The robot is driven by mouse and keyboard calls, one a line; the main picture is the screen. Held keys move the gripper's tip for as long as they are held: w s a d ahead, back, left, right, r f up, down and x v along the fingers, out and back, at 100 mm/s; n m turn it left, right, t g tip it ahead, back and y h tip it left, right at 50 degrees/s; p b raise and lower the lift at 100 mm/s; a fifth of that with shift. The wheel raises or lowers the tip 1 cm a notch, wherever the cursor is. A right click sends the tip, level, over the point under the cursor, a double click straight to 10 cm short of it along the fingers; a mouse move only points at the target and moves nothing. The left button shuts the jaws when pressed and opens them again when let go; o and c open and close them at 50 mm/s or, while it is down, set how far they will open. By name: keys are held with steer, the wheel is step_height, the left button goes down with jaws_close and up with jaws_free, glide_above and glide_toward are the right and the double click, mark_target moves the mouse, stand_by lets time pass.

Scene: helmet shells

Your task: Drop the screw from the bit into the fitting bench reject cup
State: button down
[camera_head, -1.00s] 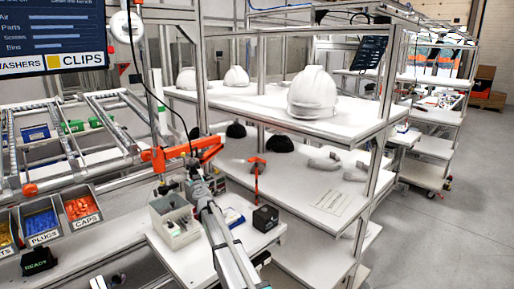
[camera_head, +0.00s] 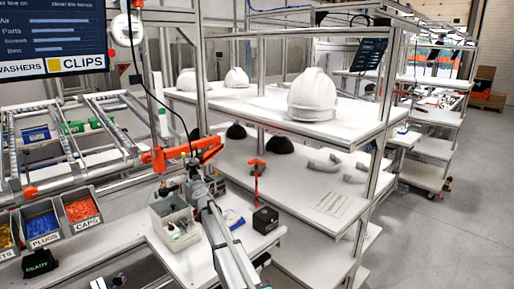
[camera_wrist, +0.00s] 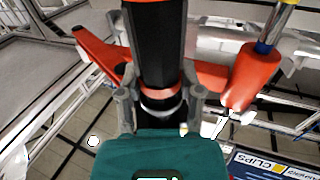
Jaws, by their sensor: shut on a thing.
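My gripper (camera_head: 192,172) is over the white bench, beside and above a light grey open box (camera_head: 172,222). In the wrist view my gripper (camera_wrist: 160,100) has its grey fingers shut on the black and orange body of a power screwdriver (camera_wrist: 155,45). The screwdriver's orange parts (camera_head: 180,155) also show in the head view, spread across the gripper's top. I cannot make out its bit or a screw on it. I cannot pick out the reject cup for certain; the grey box holds small parts too blurred to name.
Bins of blue plugs (camera_head: 41,228) and orange caps (camera_head: 81,209) stand at the left, by a black READY box (camera_head: 40,262). A black cube (camera_head: 265,220) stands at the bench's right edge. A shelf unit (camera_head: 300,125) with white helmet shells (camera_head: 313,96) rises behind. The floor at right is clear.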

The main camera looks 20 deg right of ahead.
mark_target(193, 168)
steer(key=shift+r+p, duration=2.1)
steer(key=shift+r, duration=0.3)
